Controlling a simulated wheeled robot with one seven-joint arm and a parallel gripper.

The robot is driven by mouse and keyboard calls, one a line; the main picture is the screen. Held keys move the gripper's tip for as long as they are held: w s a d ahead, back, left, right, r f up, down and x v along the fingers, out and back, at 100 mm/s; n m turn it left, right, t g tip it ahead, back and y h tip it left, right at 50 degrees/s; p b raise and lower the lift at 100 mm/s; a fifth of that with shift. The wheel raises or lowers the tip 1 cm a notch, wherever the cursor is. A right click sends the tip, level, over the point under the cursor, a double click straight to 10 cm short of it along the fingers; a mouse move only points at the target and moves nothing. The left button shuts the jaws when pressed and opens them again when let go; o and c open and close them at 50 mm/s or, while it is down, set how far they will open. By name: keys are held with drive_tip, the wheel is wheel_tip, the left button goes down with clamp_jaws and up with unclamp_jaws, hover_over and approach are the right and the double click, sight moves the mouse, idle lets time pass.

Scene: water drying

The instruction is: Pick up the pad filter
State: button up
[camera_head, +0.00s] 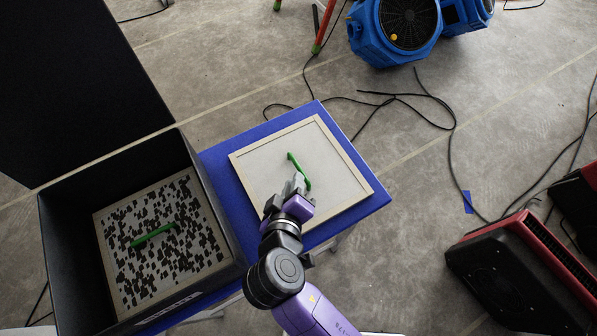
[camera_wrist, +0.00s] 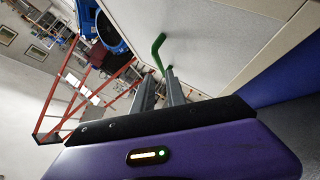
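A pale, square, framed pad filter (camera_head: 268,168) with a green bar handle (camera_head: 293,160) lies flat on a blue-topped table (camera_head: 225,165). My gripper (camera_head: 299,181) is over this filter at the near end of its handle. In the wrist view, the two grey fingers of my gripper (camera_wrist: 159,80) are apart, with the green handle (camera_wrist: 157,44) running down toward the gap between them. I cannot tell whether they touch it. The pale filter also shows in the wrist view (camera_wrist: 205,40). A second filter (camera_head: 122,225), speckled black, with a green handle (camera_head: 153,236), lies inside a black box.
The open black box (camera_head: 55,240) stands left of the pale filter, its dark lid (camera_head: 75,80) raised behind it. Blue fans (camera_head: 405,30) stand at the back. A red and black machine (camera_head: 520,270) is at right. Black cables (camera_head: 450,135) cross the concrete floor.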

drive_tip(key=shift+f+p+x, duration=0.2)
drive_tip(key=shift+p+x, duration=0.3)
drive_tip(key=shift+x, duration=2.7)
drive_tip(key=shift+s+d, duration=0.1)
drive_tip(key=shift+s, duration=0.05)
clamp_jaws()
